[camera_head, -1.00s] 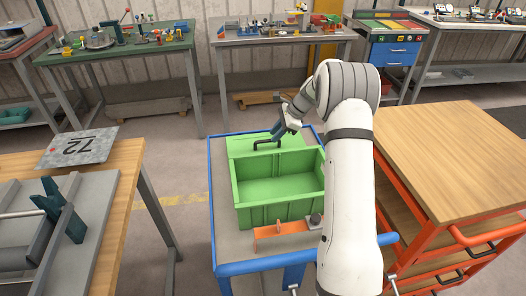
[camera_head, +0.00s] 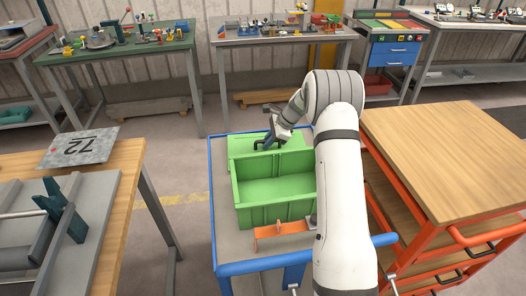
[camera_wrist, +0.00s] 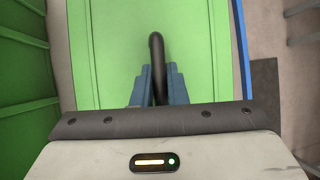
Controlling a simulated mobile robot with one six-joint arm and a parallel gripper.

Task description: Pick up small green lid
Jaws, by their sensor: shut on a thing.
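The small green lid (camera_wrist: 205,50) lies on the cart behind the green crate; it also shows in the head view (camera_head: 240,146). It has a black handle (camera_wrist: 156,52) that rises from its top. My gripper (camera_wrist: 159,80) has its two blue-grey fingers closed on this handle, one on each side. In the head view my gripper (camera_head: 270,137) is at the lid's handle, partly hidden by my own wrist. The lid looks flat, and I cannot tell whether it is lifted off the cart.
The open green crate (camera_head: 262,214) stands right in front of the lid on the blue-edged cart (camera_head: 222,240). An orange bracket (camera_head: 280,231) lies in front of the crate. A wooden-topped orange trolley (camera_head: 445,150) is at the right, a workbench (camera_head: 128,170) at the left.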

